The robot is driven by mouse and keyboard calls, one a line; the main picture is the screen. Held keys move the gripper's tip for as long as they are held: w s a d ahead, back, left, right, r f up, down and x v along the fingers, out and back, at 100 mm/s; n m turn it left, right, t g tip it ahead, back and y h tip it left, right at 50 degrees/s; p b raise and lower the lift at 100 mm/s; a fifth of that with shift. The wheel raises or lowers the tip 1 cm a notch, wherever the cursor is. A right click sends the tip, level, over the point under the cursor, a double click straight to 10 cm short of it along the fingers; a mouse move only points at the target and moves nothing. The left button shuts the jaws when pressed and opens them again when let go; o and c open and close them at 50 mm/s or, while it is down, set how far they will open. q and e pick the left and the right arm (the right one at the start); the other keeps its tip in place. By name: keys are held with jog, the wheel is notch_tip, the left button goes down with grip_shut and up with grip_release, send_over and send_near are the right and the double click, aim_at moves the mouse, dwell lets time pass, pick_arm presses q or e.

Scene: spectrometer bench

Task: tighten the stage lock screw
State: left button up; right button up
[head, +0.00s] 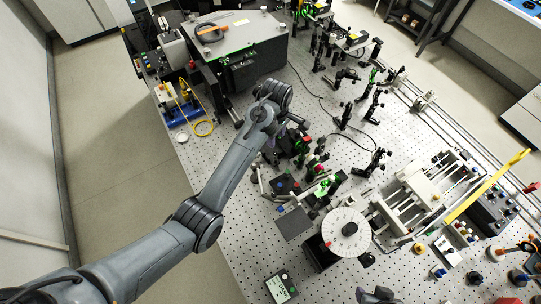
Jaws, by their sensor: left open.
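My left arm comes in from the lower left and reaches over the bench. Its left gripper (272,150) is open, near small dark optics mounts; the wrist hides much of it, and I see nothing held. A white round dial (346,231) on a dark rotary stage (318,252) stands to the lower right, apart from the gripper. A pale stage with rods (425,190) lies further right. I cannot make out the stage lock screw or tell which stage carries it. My right gripper is not clearly visible.
The perforated bench (245,245) holds several posts and mounts. A grey box (235,35) stands at the back, with a yellow cable (203,128) beside it. A yellow bar (487,187) lies at right. A dark shape at the bottom edge is unclear. Bare bench shows at lower left.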

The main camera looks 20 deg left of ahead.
aim_at(275, 152)
pick_arm(q)
jog(key=shift+n, duration=0.4)
jog(key=f, duration=1)
jog(key=shift+w+f, duration=0.15)
jog(key=shift+w, duration=0.15)
grip_shut()
